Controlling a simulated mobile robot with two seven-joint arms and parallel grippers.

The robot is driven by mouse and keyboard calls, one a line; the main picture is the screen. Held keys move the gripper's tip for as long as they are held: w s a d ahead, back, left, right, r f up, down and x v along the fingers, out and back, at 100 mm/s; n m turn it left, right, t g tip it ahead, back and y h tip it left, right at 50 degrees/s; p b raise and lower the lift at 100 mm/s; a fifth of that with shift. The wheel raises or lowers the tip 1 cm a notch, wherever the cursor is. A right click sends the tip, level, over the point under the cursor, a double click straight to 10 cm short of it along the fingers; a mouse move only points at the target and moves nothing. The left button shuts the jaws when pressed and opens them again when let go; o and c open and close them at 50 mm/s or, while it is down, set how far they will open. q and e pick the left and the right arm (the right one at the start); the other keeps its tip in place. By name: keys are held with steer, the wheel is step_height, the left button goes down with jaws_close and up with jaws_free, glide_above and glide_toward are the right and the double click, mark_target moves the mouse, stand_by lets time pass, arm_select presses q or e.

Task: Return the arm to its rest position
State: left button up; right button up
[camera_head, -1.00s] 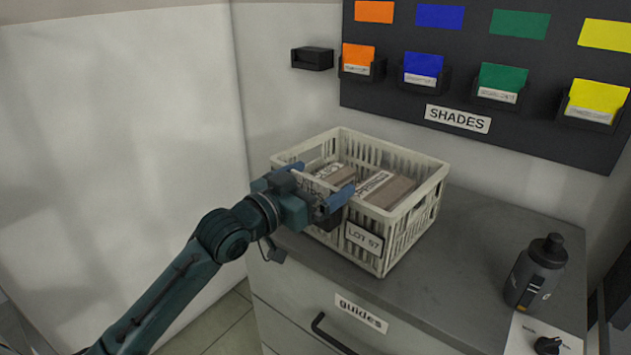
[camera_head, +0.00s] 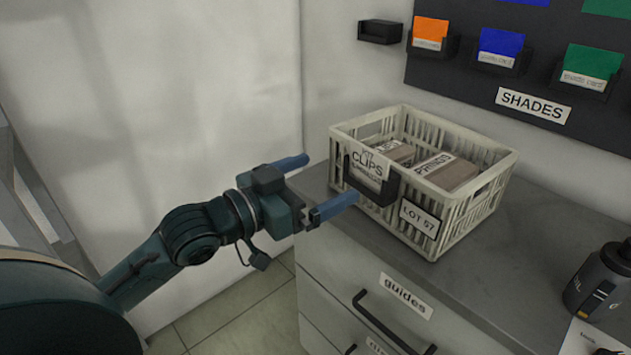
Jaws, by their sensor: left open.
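My left gripper (camera_head: 322,184) is open and empty, with its two blue fingers spread wide. It is in the air to the left of the cream crate (camera_head: 470,225), and its near fingertip looks close to the black holder on the crate's near left side. My left arm (camera_head: 190,235) reaches in from the lower left. My right gripper is not in view.
The crate holds boxes (camera_head: 445,172) and stands on a grey drawer cabinet (camera_head: 500,275) with a "guides" label. A dark bottle (camera_head: 602,285) stands at the right. The SHADES board (camera_head: 525,60) with coloured cards hangs behind. A pale wall is at the left.

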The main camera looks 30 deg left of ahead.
arm_select(q)
steer(key=shift+s, duration=0.15)
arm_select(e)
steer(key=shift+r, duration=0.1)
arm_select(q)
steer(key=s+d+f+n+g+y+p, duration=0.1)
steer(key=s+f+n+g+y+p, duration=0.25)
steer(key=f, duration=1.25)
steer(key=s+d+f+g+p, duration=0.1)
steer(key=s+d+f, duration=0.2)
steer(key=s+f, duration=0.2)
steer(key=s+d+f+m+g+p, duration=0.1)
steer(key=s+d+f+p, duration=0.1)
steer(key=s+f, duration=0.3)
steer(key=shift+s+d+f+y+p, duration=0.15)
steer(key=shift+d+f+y+p, duration=0.25)
steer(key=shift+d, duration=0.35)
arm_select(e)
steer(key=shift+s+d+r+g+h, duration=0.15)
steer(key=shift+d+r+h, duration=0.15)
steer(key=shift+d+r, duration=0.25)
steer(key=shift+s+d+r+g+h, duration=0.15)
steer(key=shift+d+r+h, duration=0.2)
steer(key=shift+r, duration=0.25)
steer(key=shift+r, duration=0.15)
arm_select(q)
steer(key=shift+c, duration=0.3)
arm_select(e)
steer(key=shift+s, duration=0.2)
